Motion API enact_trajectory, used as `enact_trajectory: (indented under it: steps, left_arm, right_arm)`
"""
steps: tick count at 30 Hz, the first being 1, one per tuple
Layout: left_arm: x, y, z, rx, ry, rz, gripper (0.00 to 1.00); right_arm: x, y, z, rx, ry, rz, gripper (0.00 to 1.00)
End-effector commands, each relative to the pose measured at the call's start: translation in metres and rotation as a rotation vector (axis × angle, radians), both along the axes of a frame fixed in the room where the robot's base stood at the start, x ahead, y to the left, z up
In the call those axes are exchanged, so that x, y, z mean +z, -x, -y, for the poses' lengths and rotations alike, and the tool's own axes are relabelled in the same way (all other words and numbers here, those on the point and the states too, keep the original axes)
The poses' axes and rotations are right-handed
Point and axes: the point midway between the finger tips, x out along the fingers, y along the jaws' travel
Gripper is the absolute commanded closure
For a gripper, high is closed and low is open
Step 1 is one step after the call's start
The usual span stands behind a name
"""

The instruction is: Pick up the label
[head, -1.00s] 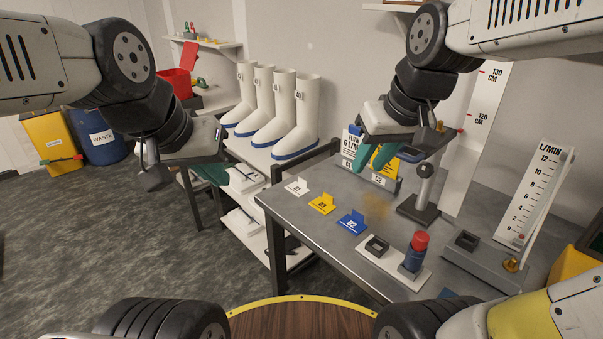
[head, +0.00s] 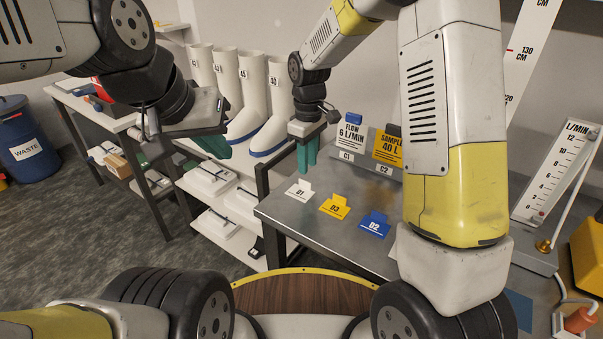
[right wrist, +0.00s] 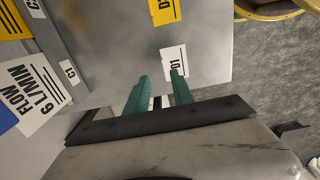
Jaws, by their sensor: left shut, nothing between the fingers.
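Two larger label cards stand behind: white FLOW 6 L/MIN (head: 350,134) in C1 and yellow SAMPLE 40 L (head: 388,148) in C2. My right gripper (head: 307,166) is open and empty, pointing down near the white D1 label. In the right wrist view, D1 (right wrist: 173,60) shows beyond the green fingertips (right wrist: 159,77), partly behind one finger. My left gripper (head: 213,146) is shut and empty, left of the bench.
The bench (head: 290,212) has clear room around the tent labels. A flow gauge (head: 555,175) stands at the right. My right arm hides the bench's middle right.

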Motion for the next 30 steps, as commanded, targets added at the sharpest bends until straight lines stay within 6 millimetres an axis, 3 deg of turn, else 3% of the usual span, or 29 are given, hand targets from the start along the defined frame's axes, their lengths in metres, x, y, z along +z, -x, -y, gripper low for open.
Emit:
enact_trajectory:
  steps: [12, 21, 22, 26, 30]
  left_arm:
    - [0.0, 0.0, 0.0, 0.0, 0.0, 0.0, 1.0]
    - [0.0, 0.0, 0.0, 0.0, 0.0, 0.0, 1.0]
    - [0.0, 0.0, 0.0, 0.0, 0.0, 0.0, 1.0]
    - [0.0, 0.0, 0.0, 0.0, 0.0, 0.0, 1.0]
    - [0.0, 0.0, 0.0, 0.0, 0.0, 0.0, 1.0]
  right_arm:
    - [-0.055, 0.007, -0.003, -0.003, 0.0, 0.0, 0.71]
    - [-0.061, 0.007, -0.003, -0.003, -0.001, 0.003, 0.71]
    - [-0.061, 0.007, -0.003, -0.003, -0.001, 0.003, 0.73]
    - [-0.061, 0.007, -0.003, -0.003, -0.001, 0.003, 0.98]
    - [-0.06, 0.007, -0.003, -0.003, -0.001, 0.003, 1.0]
